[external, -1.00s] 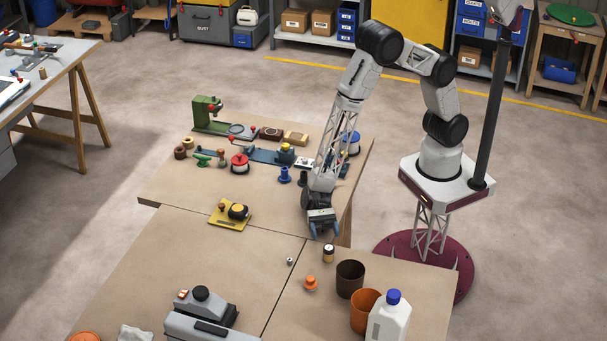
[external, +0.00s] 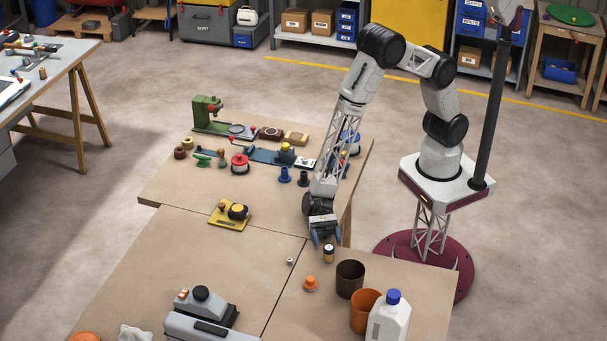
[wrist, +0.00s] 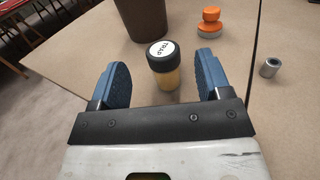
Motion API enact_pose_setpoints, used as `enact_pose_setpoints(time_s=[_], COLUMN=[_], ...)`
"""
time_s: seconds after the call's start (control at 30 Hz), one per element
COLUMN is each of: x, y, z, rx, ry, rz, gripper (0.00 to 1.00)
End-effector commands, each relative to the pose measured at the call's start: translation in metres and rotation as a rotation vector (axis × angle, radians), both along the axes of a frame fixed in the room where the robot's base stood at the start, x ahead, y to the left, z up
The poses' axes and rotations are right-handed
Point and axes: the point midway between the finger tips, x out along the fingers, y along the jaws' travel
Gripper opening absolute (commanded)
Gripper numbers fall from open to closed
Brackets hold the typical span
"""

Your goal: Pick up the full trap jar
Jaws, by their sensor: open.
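The trap jar (wrist: 165,73) stands upright on the table in the wrist view. It has a black lid with a white top label reading TRAP, and amber contents fill the part of it that shows. The same small jar (external: 328,253) stands near the table's right edge in the external view. My gripper (wrist: 163,80) is open, with one blue finger on each side of the jar and gaps between. In the external view my gripper (external: 326,239) points down just behind the jar. Whether the fingers reach its full height is unclear.
A dark brown cup (external: 350,279), an orange cup (external: 364,312) and a white bottle (external: 389,318) stand in front of the jar. An orange knob-shaped piece (external: 310,283) and a small metal ring (external: 290,261) sit to its left.

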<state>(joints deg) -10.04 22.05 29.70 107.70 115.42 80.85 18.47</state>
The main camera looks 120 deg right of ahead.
Motion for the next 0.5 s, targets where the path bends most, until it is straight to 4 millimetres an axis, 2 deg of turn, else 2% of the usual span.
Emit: enact_pose_setpoints(time_s=[0.3, 0.5], x=[0.012, 0.015], y=[0.032, 0.044], z=[0.0, 0.0], rx=[0.001, 0.0], ry=[0.0, -0.001], rz=[0.001, 0.001], gripper=[0.71, 0.71])
